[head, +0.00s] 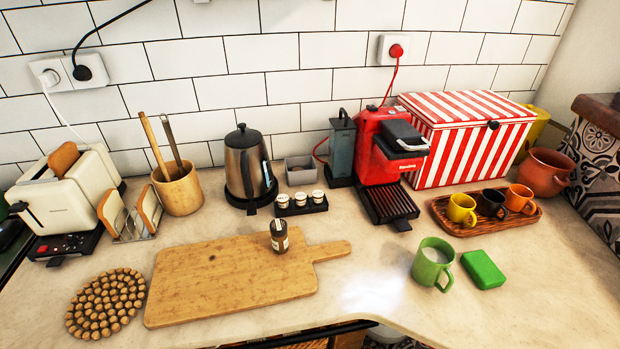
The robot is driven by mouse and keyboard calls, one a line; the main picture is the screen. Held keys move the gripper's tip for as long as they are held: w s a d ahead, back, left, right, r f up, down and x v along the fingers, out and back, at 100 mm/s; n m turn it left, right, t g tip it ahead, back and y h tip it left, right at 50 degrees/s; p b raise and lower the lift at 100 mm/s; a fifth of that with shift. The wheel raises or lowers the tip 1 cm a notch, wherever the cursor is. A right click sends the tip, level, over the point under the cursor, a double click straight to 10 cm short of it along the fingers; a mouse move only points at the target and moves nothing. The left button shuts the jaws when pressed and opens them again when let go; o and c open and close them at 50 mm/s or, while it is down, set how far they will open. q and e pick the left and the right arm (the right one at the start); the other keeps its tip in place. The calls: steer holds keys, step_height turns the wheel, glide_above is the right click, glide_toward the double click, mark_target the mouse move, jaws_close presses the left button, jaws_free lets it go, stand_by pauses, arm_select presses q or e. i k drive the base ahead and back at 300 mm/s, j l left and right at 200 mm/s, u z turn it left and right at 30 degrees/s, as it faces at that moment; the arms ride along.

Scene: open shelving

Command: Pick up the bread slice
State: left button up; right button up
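Bread slices show in two places at the left of the counter in the head view. One brown-crusted bread slice (64,160) sticks up out of a slot of the cream toaster (58,208). Two more slices stand upright in a wire toast rack (130,226) just right of the toaster: a left slice (109,208) and a right slice (149,207). Their lower parts are partly behind the rack's wires. Neither of my grippers is in view.
A wooden cutting board (215,282) with a small dark jar (279,237) lies in front. A utensil pot (179,191) stands right of the rack, then a kettle (247,168). A round wooden trivet (106,302) lies front left.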

mark_target(65, 156)
steer(key=u, duration=1.65)
